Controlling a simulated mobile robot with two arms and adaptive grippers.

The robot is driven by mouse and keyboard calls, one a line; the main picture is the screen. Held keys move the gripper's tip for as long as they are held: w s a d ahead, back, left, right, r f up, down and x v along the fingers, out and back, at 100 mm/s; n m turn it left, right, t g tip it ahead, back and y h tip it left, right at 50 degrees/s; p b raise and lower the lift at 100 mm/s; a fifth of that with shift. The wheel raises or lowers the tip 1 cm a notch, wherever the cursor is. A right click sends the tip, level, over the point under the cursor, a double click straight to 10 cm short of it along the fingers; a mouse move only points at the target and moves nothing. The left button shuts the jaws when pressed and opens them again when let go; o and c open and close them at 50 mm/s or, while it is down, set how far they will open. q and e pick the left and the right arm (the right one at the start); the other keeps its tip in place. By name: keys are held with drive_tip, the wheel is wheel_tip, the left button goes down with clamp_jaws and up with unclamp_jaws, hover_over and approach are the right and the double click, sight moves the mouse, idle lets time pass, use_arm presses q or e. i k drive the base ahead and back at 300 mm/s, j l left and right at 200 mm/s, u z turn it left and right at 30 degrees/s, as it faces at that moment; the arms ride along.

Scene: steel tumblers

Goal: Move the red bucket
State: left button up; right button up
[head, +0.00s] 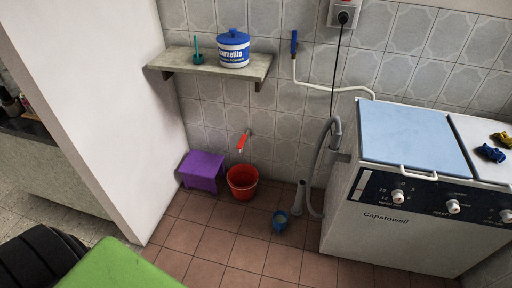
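The red bucket (242,187) stands upright on the brown tiled floor against the back wall. It is open at the top and its inside looks empty, though the bottom is hard to make out. A tap with a red handle (243,141) sticks out of the wall just above it. Neither of my grippers shows in the head view.
A purple stool (202,169) stands close left of the bucket. A washing machine (400,220) with a grey hose (318,165) fills the right. A green surface (120,268) is at lower left. Floor before the bucket is clear.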

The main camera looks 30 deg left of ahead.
sight(242, 178)
drive_tip(key=u, duration=1.05)
drive_tip(key=i+j+z, duration=0.1)
drive_tip(key=i+j, duration=0.2)
drive_tip(key=i+j+z, duration=0.1)
drive_tip(key=i+j, duration=0.15)
drive_tip(key=i+j+z, duration=0.1)
drive_tip(key=i+j, duration=0.15)
drive_tip(key=j, duration=0.2)
drive_tip(key=i+j+z, duration=0.25)
drive_tip(key=i+j, duration=0.2)
drive_tip(key=j, duration=0.3)
drive_tip(key=i+j+z, duration=0.1)
drive_tip(key=j, duration=0.3)
drive_tip(key=i, duration=0.1)
